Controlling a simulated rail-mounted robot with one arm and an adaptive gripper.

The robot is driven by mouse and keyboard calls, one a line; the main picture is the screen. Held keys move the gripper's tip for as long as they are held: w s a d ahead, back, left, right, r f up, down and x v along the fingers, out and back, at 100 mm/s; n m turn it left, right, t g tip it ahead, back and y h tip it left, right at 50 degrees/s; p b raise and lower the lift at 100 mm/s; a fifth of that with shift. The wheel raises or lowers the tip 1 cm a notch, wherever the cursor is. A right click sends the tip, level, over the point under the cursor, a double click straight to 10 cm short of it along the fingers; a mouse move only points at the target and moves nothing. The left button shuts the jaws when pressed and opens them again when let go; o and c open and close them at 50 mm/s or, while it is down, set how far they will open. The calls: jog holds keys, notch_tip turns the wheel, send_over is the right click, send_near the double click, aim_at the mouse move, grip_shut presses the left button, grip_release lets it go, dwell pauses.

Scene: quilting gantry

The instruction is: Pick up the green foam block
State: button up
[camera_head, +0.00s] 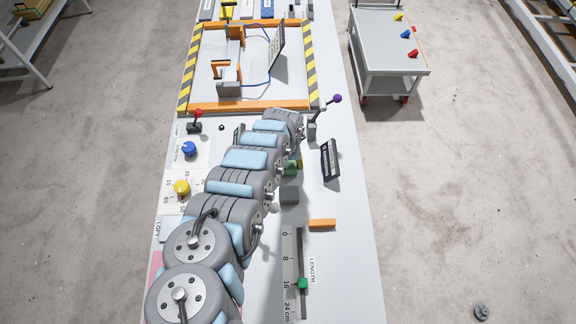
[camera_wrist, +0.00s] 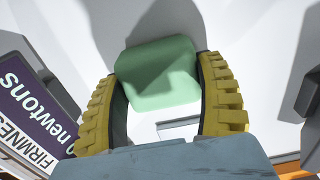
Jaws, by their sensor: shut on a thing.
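The green foam block (camera_wrist: 157,73) is a pale green block with rounded corners, in the upper middle of the wrist view. My gripper (camera_wrist: 160,80) is shut on it, with a ridged yellow finger with a dark inner pad pressed on each side. In the head view a small part of the green block (camera_head: 291,168) shows just right of my arm, which hides most of my gripper. I cannot tell whether the block touches the surface below.
A purple sign (camera_wrist: 38,100) reading "FIRMNESS" and "newtons" stands at left in the wrist view. On the white bench, a dark sign (camera_head: 331,160), an orange bar (camera_head: 322,224) and a length slider with a green knob (camera_head: 303,284) lie right of my arm. A striped frame (camera_head: 250,106) stands beyond.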

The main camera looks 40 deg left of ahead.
aim_at(287, 165)
jog(key=shift+r, duration=0.1)
jog(key=shift+w+r, duration=0.15)
jog(key=shift+r, duration=0.3)
jog(key=shift+s+r, duration=0.15)
jog(key=shift+r, duration=0.6)
jog(key=shift+s+r, duration=0.15)
jog(key=shift+r, duration=0.55)
jog(key=s+r+p, duration=0.7)
jog(key=s+r, duration=0.2)
jog(key=s, duration=0.4)
jog(key=shift+s+d+p, duration=0.25)
jog(key=shift+s+p, duration=0.05)
